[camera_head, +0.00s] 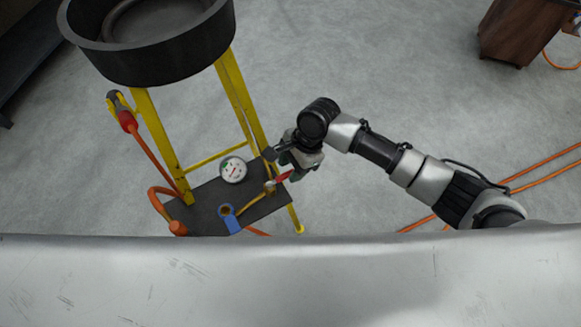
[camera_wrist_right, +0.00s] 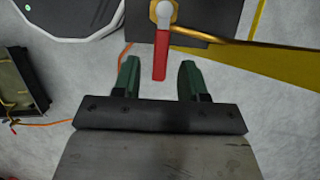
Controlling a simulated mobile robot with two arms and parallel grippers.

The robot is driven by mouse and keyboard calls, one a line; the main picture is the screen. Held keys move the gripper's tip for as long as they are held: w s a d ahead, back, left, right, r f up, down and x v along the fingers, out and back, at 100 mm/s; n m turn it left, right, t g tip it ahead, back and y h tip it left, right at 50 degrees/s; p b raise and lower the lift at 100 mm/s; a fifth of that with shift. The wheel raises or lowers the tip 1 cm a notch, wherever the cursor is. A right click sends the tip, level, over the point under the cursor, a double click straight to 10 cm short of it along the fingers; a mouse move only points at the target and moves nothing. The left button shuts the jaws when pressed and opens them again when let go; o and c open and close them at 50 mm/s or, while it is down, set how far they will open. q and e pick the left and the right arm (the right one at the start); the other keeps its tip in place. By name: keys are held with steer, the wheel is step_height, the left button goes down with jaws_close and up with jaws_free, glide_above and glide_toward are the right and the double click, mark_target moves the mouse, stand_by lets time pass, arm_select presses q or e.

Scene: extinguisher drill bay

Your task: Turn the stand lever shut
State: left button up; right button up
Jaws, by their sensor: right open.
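The lever with a red handle (camera_head: 283,177) sits on a brass fitting at the right edge of the stand's dark shelf (camera_head: 197,209). In the right wrist view the red handle (camera_wrist_right: 161,58) points down from the fitting toward my gripper. My right gripper (camera_head: 290,163) is open at that edge of the shelf. In the wrist view its two green fingers lie on either side of the handle's end, with gaps on both sides. I cannot tell whether they are at its height. My left gripper is not in view.
A white gauge (camera_head: 233,170) and a blue-handled part (camera_head: 232,222) are on the same shelf. Yellow legs (camera_head: 240,95) carry a black round pan (camera_head: 150,45) above. Orange hoses run nearby.

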steer(key=shift+s+a+f, duration=0.1)
steer(key=shift+a+f, duration=0.1)
steer(key=shift+f, duration=0.25)
steer(key=shift+c, duration=0.3)
jaws_close()
